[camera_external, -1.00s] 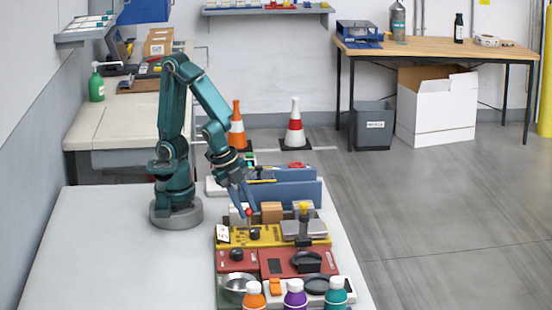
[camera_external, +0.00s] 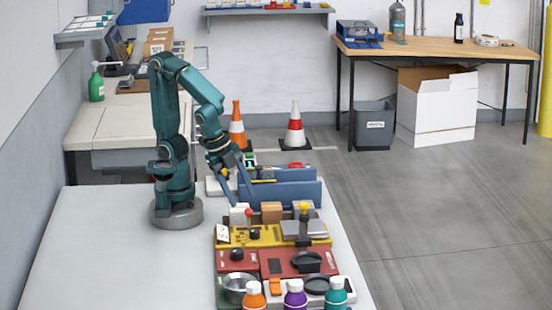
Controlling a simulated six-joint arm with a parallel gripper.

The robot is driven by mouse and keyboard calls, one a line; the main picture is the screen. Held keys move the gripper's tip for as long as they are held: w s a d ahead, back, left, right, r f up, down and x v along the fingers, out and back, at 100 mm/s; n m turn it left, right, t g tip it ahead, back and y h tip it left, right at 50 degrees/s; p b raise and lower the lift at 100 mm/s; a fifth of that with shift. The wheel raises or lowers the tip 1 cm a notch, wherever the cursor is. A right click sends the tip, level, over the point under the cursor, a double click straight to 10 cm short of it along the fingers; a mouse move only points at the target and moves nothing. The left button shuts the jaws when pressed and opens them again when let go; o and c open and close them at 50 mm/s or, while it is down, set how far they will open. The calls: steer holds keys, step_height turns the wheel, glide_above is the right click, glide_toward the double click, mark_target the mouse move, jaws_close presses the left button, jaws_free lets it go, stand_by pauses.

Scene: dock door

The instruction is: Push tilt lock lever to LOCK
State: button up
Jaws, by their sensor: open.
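A yellow panel (camera_external: 268,236) lies on the white table. I cannot tell which is the tilt lock lever, and no LOCK mark is readable. My gripper (camera_external: 243,199) is open and empty, with its fingers spread and pointing down. It hangs above and behind the red knob and looks clear of it.
A blue rack (camera_external: 285,188) stands right behind the panel, with a white box (camera_external: 239,214) and a tan box (camera_external: 271,212) before it. The table's left side (camera_external: 100,245) is clear.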

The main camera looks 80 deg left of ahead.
mark_target(249, 210)
steer(key=shift+s+r, duration=0.15)
steer(key=shift+r, duration=0.2)
steer(key=shift+w+d+f+g+y, duration=0.15)
steer(key=shift+w+f+g+y, duration=0.35)
steer(key=shift+f+g+y, duration=0.35)
steer(key=shift+w+d+f+g+y, duration=0.15)
steer(key=shift+w+f+g+y, duration=0.45)
steer(key=shift+g, duration=0.5)
steer(key=shift+w+d+f+g+y, duration=0.15)
steer(key=shift+w+f+g+y, duration=0.3)
steer(key=shift+f+g, duration=0.45)
steer(key=shift+s+r, duration=0.1)
